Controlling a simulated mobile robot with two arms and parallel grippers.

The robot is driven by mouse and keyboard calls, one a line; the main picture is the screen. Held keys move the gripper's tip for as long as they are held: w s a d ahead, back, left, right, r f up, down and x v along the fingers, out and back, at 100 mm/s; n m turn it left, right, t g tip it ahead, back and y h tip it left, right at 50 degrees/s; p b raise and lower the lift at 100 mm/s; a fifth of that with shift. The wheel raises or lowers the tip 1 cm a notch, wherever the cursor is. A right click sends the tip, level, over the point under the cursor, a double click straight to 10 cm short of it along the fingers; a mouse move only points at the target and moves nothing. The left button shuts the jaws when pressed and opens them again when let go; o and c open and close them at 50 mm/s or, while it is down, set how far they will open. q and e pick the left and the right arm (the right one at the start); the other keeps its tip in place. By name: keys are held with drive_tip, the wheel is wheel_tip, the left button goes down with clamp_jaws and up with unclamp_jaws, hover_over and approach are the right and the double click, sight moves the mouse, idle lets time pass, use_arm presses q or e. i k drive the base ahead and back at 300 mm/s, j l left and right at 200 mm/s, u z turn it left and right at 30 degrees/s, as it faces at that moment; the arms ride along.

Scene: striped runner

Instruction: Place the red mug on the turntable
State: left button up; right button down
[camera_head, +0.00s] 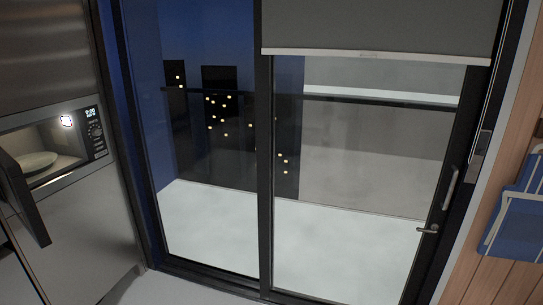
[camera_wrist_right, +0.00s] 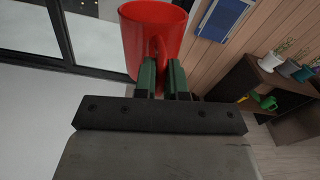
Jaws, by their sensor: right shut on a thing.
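The red mug (camera_wrist_right: 146,37) is at the top middle of the right wrist view. My right gripper (camera_wrist_right: 163,66) is shut on the mug's handle and holds the mug up off the floor. The turntable (camera_head: 37,161) shows as a pale round plate inside the open microwave at the left edge of the head view. The microwave door (camera_head: 22,200) hangs open toward me, and the cavity is lit. The mug and both grippers are out of the head view. My left gripper is in neither view.
A glass sliding door (camera_head: 340,180) fills the middle of the head view. In the right wrist view, a dark shelf (camera_wrist_right: 270,82) holds several potted plants and a green watering can (camera_wrist_right: 267,102). The pale floor (camera_wrist_right: 50,115) looks clear.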

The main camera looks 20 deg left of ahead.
sight(32, 163)
drive_tip(key=i+j+u, duration=0.95)
drive_tip(key=i+u, duration=0.15)
drive_tip(key=u, duration=0.15)
drive_tip(key=i+u, duration=0.4)
drive_tip(key=i+l+u, duration=0.15)
drive_tip(key=i+u, duration=0.3)
drive_tip(key=i+l+u, duration=0.2)
drive_tip(key=u, duration=0.25)
drive_tip(key=i+l+u, duration=0.55)
drive_tip(key=l+u, duration=0.3)
drive_tip(key=i+l+u, duration=0.7)
drive_tip(key=l, duration=0.3)
